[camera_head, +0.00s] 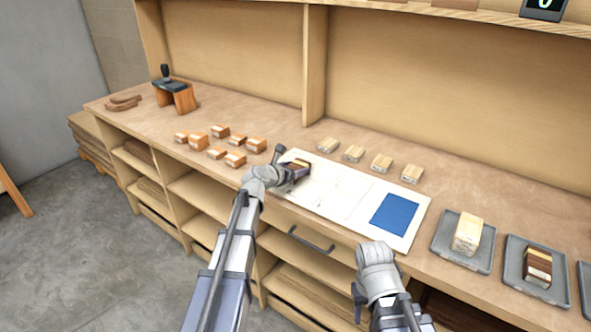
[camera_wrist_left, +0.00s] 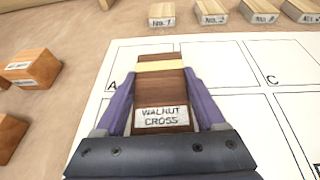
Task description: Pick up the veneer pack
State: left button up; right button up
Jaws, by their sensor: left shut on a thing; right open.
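The veneer pack (camera_wrist_left: 160,88) is a dark brown block with a pale stripe and a label reading "WALNUT CROSS". It lies between the fingers of my left gripper (camera_wrist_left: 160,95), which is shut on it, over the field marked A of the white sheet (camera_wrist_left: 240,65). In the head view the pack (camera_head: 298,164) shows partly behind my left gripper (camera_head: 292,172). I cannot tell whether the pack touches the sheet. My right gripper (camera_head: 362,300) is at the front of the bench, below the sheet's blue patch (camera_head: 395,213); it is open and its fingers are mostly hidden.
Several orange-brown blocks (camera_head: 198,141) lie left of the sheet. Labelled pale blocks (camera_head: 382,162) stand in a row behind it. Grey trays at right hold a pale block (camera_head: 467,233) and a dark striped block (camera_head: 537,265). A bending form (camera_head: 175,94) stands far left.

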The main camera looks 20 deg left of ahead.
aim_at(296, 168)
pick_arm(q)
notch_tip(296, 168, up, 10)
jog(key=p, duration=0.9)
jog(key=shift+p, duration=0.4)
jog(key=shift+f, duration=0.1)
